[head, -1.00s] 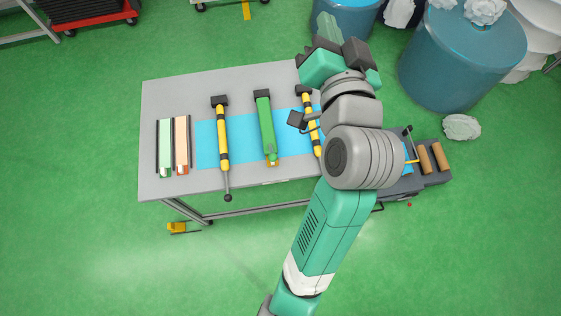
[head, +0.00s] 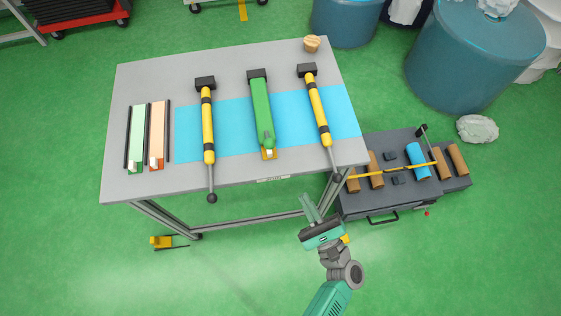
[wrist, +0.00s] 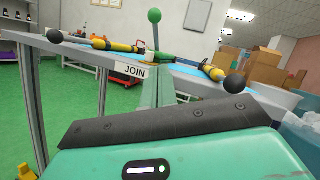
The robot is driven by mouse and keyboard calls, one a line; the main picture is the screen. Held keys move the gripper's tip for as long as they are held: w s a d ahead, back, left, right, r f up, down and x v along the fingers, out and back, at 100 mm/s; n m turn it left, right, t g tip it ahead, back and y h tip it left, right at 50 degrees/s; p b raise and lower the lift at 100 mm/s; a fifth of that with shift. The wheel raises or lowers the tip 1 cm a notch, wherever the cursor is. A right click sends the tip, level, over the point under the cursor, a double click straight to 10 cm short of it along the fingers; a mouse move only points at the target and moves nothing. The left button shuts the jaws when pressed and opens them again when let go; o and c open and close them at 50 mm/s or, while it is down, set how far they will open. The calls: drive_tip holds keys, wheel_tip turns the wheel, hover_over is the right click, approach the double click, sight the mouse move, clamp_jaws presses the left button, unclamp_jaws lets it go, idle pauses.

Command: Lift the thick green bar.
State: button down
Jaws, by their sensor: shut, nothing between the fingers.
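The thick green bar (head: 262,105) lies on the middle of the grey table, with a black block at its far end and a small yellow piece at its near end. In the wrist view a green bar with a green ball (wrist: 155,16) on an upright stalk shows beyond the table edge. My gripper (head: 310,208) is in front of the table, apart from the bar and to its lower right. Its pale green fingers are together and empty, and they also show in the wrist view (wrist: 158,88), pointing towards the table edge.
Yellow-and-black bars lie left (head: 208,125) and right (head: 317,105) of the green bar, on a blue mat (head: 235,125). Pale green (head: 136,130) and orange (head: 157,130) strips lie at the left. A dark cart (head: 385,210) with rollers stands at the right.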

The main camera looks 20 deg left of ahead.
sight(288, 174)
drive_tip(key=x, duration=1)
drive_tip(key=shift+w+a, duration=0.1)
drive_tip(key=shift+w+a+r+p, duration=0.1)
drive_tip(key=shift+a+r+p, duration=0.2)
drive_tip(key=shift+r, duration=0.3)
drive_tip(key=shift+a+r+p, duration=0.15)
drive_tip(key=shift+a+r, duration=0.25)
drive_tip(key=shift+r, duration=0.2)
drive_tip(key=shift+a+r, duration=0.4)
drive_tip(key=shift+r, duration=0.05)
